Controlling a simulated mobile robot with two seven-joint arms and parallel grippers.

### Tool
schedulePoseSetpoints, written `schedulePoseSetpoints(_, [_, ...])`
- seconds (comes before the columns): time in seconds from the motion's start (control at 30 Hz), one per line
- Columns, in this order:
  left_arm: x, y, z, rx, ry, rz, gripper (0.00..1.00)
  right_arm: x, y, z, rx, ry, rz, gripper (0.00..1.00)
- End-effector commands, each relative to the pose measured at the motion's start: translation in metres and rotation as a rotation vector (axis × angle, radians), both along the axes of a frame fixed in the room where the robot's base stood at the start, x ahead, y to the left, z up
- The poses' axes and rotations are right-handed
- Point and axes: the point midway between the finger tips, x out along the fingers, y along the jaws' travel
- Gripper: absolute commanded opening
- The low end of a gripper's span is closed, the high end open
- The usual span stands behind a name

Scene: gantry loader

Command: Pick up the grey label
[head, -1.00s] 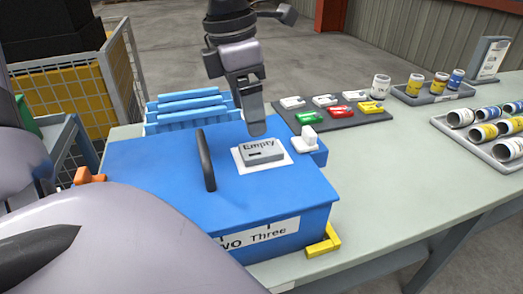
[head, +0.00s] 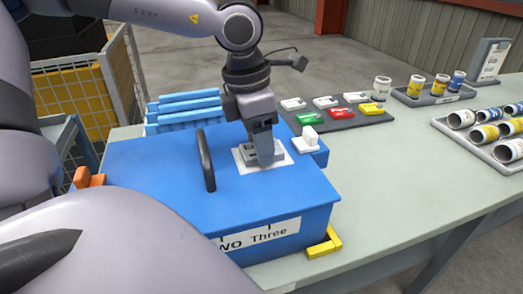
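The grey label (head: 249,154) lies on a white patch on top of the blue box (head: 150,183). My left gripper (head: 265,160) points down at the label, with its fingertips at the label's level. It hides most of the label and its lettering. I see the fingers side-on, so I cannot tell whether they are open or closed on it. My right gripper is not in view.
A black handle (head: 206,160) stands on the box left of the label, and a white block (head: 308,139) sits to its right. Behind are a dark tray of coloured pieces (head: 340,124) and blue racks (head: 185,108).

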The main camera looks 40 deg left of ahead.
Motion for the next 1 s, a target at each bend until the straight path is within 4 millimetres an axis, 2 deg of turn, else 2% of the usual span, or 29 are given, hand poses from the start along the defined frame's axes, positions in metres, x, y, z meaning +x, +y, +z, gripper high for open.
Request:
schedulePoseSetpoints(0.03, [0.0,0.0,0.0,0.0,0.0,0.0,0.34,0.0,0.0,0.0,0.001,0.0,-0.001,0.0])
schedulePoseSetpoints(0.07, [0.0,0.0,0.0,0.0,0.0,0.0,0.24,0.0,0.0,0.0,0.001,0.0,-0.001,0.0])
schedulePoseSetpoints(0.1, [0.0,0.0,0.0,0.0,0.0,0.0,0.23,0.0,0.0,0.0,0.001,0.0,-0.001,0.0])
schedulePoseSetpoints(0.37, [0.0,0.0,0.001,0.0,-0.001,0.0,0.23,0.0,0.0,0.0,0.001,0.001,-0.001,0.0])
schedulePoseSetpoints(0.57, [0.001,0.0,0.014,0.0,-0.004,0.0,0.23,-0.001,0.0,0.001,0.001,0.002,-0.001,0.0])
schedulePoseSetpoints(0.77, [0.001,0.0,0.048,0.001,-0.006,0.002,0.23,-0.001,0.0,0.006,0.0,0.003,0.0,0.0])
schedulePoseSetpoints(1.0, [0.001,0.0,0.118,0.001,-0.007,0.002,0.23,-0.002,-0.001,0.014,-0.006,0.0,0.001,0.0])
